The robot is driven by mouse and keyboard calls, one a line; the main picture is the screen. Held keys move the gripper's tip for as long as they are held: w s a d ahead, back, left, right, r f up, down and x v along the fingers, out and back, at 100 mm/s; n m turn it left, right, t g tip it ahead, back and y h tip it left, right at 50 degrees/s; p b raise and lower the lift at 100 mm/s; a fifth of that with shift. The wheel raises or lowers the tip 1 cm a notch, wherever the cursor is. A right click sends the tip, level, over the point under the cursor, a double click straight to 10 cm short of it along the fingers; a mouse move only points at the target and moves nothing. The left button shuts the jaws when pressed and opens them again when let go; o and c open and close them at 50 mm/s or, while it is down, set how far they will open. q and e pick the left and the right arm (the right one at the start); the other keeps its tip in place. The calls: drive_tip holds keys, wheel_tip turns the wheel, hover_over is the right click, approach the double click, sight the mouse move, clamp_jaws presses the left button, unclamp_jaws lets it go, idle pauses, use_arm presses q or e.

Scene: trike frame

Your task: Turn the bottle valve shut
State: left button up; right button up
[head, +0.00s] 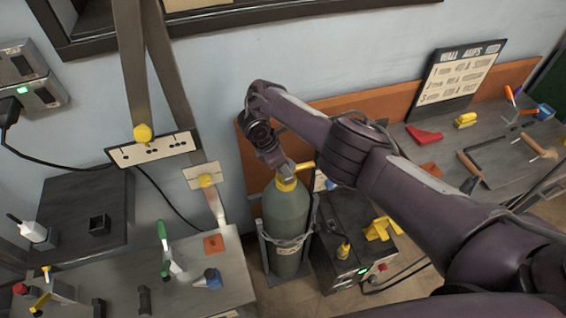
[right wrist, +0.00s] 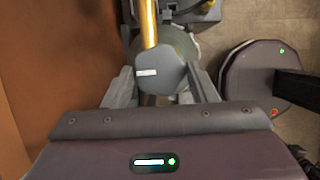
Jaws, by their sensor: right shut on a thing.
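The green gas bottle (head: 286,222) stands upright in a metal holder on the floor, with a yellow collar at its neck. My right gripper (head: 282,176) reaches down onto the bottle's top from above. In the right wrist view, the grey valve knob (right wrist: 161,76) with a white mark lies between the two fingers of my right gripper (right wrist: 161,92), which is shut on it. A yellow bar (right wrist: 149,25) runs beyond the knob; it also shows beside the bottle neck in the head view (head: 305,166). The gripper hides most of the valve in the head view. My left gripper is not in view.
A dark machine (head: 345,258) with yellow parts on top stands right of the bottle. A bench (head: 195,290) with tools is at the left. Another bench at the right holds a red block (head: 424,135) and tools. An orange panel (head: 258,165) is close behind the bottle.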

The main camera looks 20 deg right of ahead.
idle(0.4)
drive_tip(key=o, duration=1)
drive_tip(key=v, duration=0.2)
drive_tip(key=shift+w+a+r, duration=0.1)
drive_tip(key=shift+r, duration=0.3)
drive_tip(key=p+v, duration=0.3)
drive_tip(key=v, duration=0.2)
